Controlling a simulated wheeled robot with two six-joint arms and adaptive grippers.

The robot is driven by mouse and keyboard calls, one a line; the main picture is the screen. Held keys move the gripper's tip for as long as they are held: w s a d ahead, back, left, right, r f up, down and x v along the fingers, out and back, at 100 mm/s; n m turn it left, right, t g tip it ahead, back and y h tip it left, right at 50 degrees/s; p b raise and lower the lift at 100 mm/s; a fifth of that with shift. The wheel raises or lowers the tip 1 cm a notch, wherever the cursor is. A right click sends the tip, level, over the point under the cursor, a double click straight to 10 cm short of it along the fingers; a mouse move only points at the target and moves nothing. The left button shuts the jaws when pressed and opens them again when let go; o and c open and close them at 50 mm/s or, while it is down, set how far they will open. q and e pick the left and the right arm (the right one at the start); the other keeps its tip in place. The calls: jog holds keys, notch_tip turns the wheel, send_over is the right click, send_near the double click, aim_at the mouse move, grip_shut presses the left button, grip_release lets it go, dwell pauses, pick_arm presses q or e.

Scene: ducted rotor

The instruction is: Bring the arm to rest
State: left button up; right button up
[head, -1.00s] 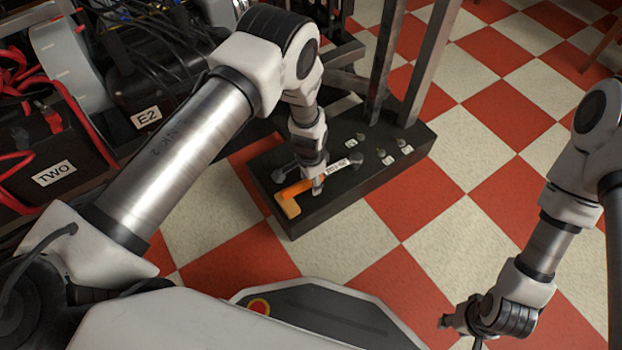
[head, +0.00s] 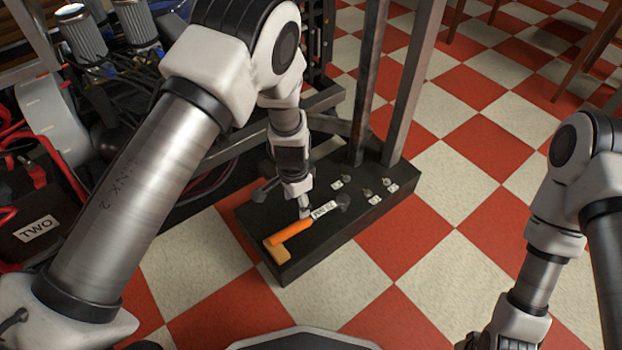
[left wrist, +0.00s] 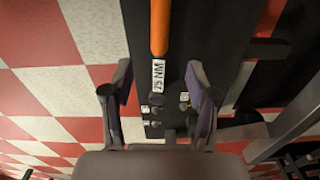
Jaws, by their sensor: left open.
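My left gripper (head: 304,209) points down over a black bench block (head: 335,255), beside the label end of an orange-handled tool (head: 291,232). The tool lies on the block; its tag reads "75 NM". There the orange handle (left wrist: 159,28) runs out at the top, past the fingertips. I cannot tell the exact height of the fingers above the block. My right arm (head: 540,275) hangs at the right edge; its gripper is below the picture.
Small fittings with white tags (head: 375,199) sit on the block's right part. Grey metal posts (head: 405,95) rise behind it. An engine with red cables and a box marked "TWO" (head: 38,230) stand at left. Checkered floor (head: 470,220) is clear at right.

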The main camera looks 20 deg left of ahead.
pick_arm(q)
jog(key=s+a+f+n+g+p, duration=0.1)
jog(key=s+a+n+p, duration=0.3)
jog(key=s, duration=1.1)
jog(key=s+a+f+n+g+p, duration=0.15)
jog(key=s+a, duration=0.35)
jog(key=s, duration=1)
notch_tip(320, 180, up, 39)
jog(key=w+n+t+p, duration=0.2)
jog(key=n+p, duration=0.1)
jog(key=p, duration=3.5)
jog(key=shift+w, duration=0.35)
jog(key=shift+r, duration=0.1)
